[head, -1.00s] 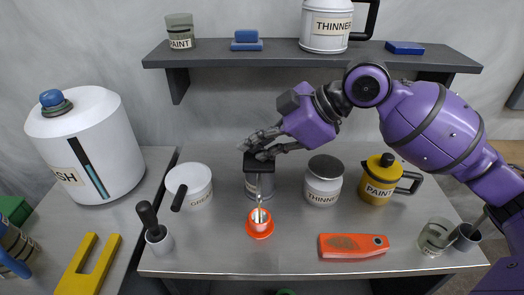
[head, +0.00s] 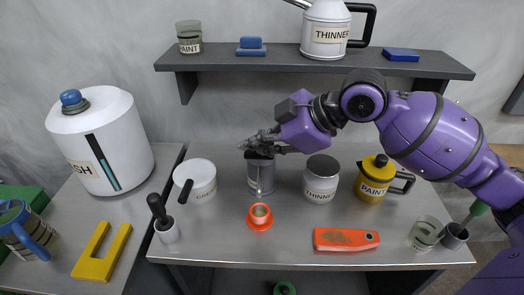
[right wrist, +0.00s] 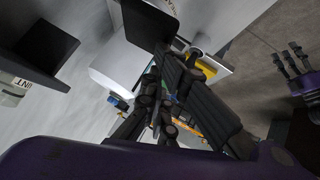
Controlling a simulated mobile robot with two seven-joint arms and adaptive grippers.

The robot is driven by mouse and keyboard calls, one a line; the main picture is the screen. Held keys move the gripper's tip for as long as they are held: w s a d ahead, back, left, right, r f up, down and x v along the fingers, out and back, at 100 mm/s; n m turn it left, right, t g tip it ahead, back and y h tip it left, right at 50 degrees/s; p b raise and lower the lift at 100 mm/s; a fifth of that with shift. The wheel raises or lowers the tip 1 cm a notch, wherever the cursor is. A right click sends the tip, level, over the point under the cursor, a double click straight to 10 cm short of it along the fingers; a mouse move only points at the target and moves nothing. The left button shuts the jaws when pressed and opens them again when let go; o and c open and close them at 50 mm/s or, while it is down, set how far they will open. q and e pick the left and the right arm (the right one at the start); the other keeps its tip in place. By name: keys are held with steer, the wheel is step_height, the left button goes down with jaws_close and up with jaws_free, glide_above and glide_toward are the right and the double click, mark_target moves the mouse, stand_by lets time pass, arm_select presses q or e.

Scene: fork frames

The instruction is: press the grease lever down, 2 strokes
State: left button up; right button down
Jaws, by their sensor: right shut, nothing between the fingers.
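The grey dispenser (head: 255,183) stands in the middle of the bench in the head view, with a black lever plate (head: 259,154) on top. Its label is too small to read. A thin spout hangs at its front, and an orange cup (head: 260,217) stands just below and in front. My right gripper (head: 260,142) is shut and empty just above the plate; I cannot tell whether it touches. In the right wrist view, the dark plate (right wrist: 150,22) shows beyond my fingers. My left gripper (right wrist: 292,62) shows small at that view's right edge, its opening unclear.
A white pot (head: 197,181) with a black handle stands left of the dispenser. A thinner jar (head: 320,183) and a yellow paint jug (head: 374,181) stand right. An orange block (head: 346,240) lies in front. The shelf (head: 300,66) runs above.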

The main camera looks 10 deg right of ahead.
arm_select(q)
steer(key=shift+s+a+f, duration=0.1)
steer(key=shift+s+f, duration=0.1)
steer(key=shift+s, duration=0.2)
arm_select(e)
steer(key=v, duration=1)
steer(key=shift+w, duration=0.25)
arm_select(q)
steer(key=shift+w+d, duration=0.2)
arm_select(e)
steer(key=shift+d, duration=0.1)
arm_select(q)
steer(key=shift+r, duration=0.1)
